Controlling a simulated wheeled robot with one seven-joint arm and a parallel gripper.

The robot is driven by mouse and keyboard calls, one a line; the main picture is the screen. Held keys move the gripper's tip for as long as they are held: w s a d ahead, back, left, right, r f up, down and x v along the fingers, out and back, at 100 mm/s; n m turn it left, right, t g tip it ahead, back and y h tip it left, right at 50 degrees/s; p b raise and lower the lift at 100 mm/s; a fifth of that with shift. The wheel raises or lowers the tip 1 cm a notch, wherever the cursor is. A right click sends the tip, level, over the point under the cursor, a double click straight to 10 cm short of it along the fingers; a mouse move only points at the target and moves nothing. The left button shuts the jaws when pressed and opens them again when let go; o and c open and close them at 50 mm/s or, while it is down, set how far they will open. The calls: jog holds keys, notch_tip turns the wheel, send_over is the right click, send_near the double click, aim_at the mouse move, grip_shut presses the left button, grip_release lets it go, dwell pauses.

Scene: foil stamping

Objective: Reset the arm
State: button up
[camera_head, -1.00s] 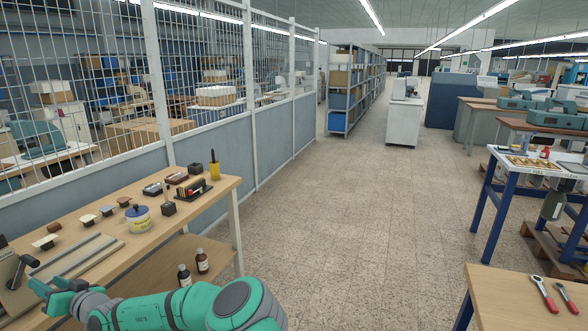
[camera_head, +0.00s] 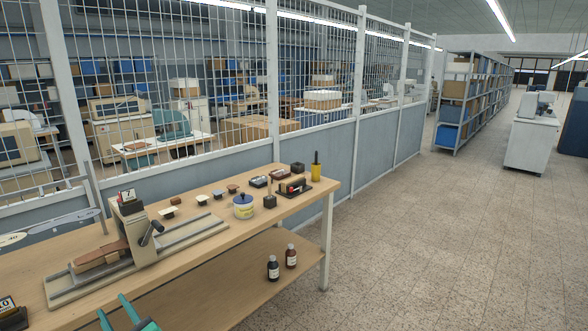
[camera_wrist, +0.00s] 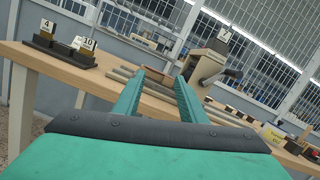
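My gripper (camera_head: 112,305) shows only in part at the bottom left edge of the head view, in front of the workbench (camera_head: 235,213). In the wrist view my gripper (camera_wrist: 160,76) has its two green fingers apart with nothing held between them. The wrist view is tilted and faces the bench, where the stamping machine (camera_wrist: 206,62) stands beyond the fingers. In the head view the stamping machine (camera_head: 132,232) sits on the bench top with a brown piece (camera_head: 103,256) on its bed. Most of my arm is out of view.
A mesh partition (camera_head: 245,150) runs behind. The floor (camera_head: 430,240) to the right is clear.

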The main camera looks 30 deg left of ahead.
jog(key=w+d+m+t+h, duration=0.1)
jog(key=w+d+m+t, duration=0.25)
jog(key=d+m, duration=0.55)
jog(key=w+d+m+t, duration=0.2)
jog(key=d+m+t, duration=0.3)
jog(key=m, duration=0.7)
jog(key=w+d+f+m+t+h, duration=0.1)
jog(key=d+f+m+t+h, duration=0.25)
jog(key=d+m, duration=0.65)
jog(key=w+d+f+m+t+h, duration=0.15)
jog(key=d+f+m+h, duration=0.45)
jog(key=d, duration=0.6)
jog(key=s+d+f+m+h, duration=0.35)
jog(key=d+m, duration=0.25)
jog(key=d, duration=0.4)
jog(key=s+d+f+m+h, duration=0.2)
jog(key=s+d+m, duration=0.3)
jog(key=d, duration=0.5)
jog(key=s+d+m+h, duration=0.2)
jog(key=s+d+m, duration=0.2)
jog(key=d, duration=0.4)
jog(key=s+d+r+m+h, duration=0.1)
jog(key=s+d+m, duration=0.2)
jog(key=s+d, duration=0.3)
jog(key=shift+s+d+r+m+g+h, duration=0.15)
jog(key=shift+d+m+g+h, duration=0.3)
jog(key=shift+d, duration=0.4)
